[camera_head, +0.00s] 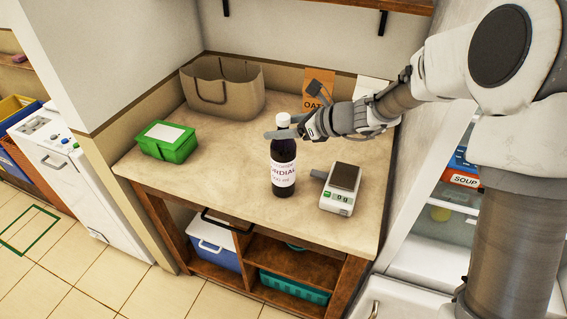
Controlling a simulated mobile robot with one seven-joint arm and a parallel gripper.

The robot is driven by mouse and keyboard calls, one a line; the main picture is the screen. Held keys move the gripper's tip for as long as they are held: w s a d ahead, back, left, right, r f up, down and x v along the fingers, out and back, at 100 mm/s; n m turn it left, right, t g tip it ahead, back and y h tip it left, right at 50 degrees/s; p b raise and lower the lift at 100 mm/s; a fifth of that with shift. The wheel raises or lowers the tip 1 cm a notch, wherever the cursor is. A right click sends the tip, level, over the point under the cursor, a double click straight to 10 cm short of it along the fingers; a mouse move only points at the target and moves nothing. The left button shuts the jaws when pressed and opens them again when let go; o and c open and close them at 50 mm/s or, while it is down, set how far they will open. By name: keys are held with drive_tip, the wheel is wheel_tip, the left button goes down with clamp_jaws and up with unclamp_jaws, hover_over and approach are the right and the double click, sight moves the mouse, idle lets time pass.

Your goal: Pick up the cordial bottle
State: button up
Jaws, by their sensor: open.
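The cordial bottle (283,168) stands upright on the tan counter (226,168). It is dark, with a white cap and a white label reading in part "DIAL". My gripper (279,128) reaches in from the right at the height of the bottle's neck. Its fingers are open and lie around or just in front of the neck, below the cap. I cannot tell whether they touch the bottle.
A small scale (341,188) stands close to the bottle's right. A green box (167,141) and a tan bag (222,88) stand to the left and back. An oat packet (318,88) is behind my gripper. The counter's front left is clear.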

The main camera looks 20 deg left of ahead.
drive_tip(key=x, duration=0.2)
drive_tip(key=shift+a+f, duration=0.15)
drive_tip(key=shift+a, duration=0.15)
clamp_jaws()
idle(1.0)
